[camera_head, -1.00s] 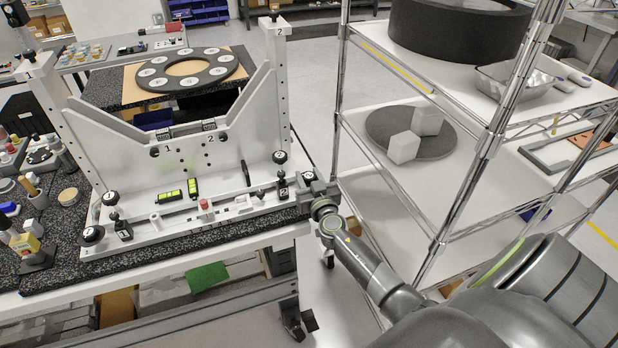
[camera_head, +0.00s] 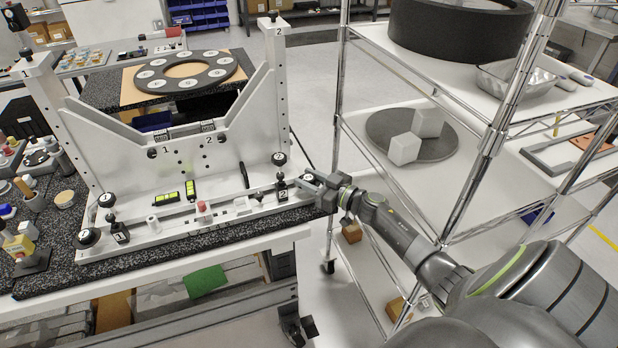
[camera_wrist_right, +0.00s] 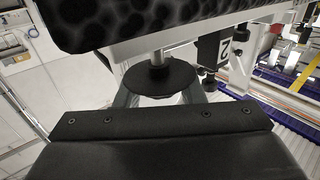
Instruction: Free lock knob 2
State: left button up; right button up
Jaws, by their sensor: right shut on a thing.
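Lock knob 2, a round black knob (camera_wrist_right: 160,78) on a silver stem, sits between my right gripper's fingers (camera_wrist_right: 158,94) in the right wrist view. In the head view my right gripper (camera_head: 318,188) is at the right front end of the white mirror fixture (camera_head: 225,178), shut on this knob, which it mostly covers. A black block marked 2 (camera_head: 283,194), with a ball-topped post above it, stands just left of the gripper. A matching round black knob (camera_head: 87,236) is at the fixture's left front end. My left gripper is out of view.
The fixture stands on a dark speckled slab (camera_head: 200,248). A wire-post shelf rack (camera_head: 340,125) stands close on the right, beside my right arm. Small parts, including a red-topped one (camera_head: 203,208), stand along the fixture's base.

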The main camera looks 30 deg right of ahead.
aim_at(309, 177)
jog(key=shift+f+n+g+y, duration=0.1)
jog(key=shift+n+g+y, duration=0.3)
jog(key=shift+n+y, duration=0.3)
jog(key=shift+y, duration=0.4)
jog(key=o, duration=1)
notch_tip(309, 177, up, 10)
jog(key=p, duration=1)
jog(key=shift+p, duration=0.3)
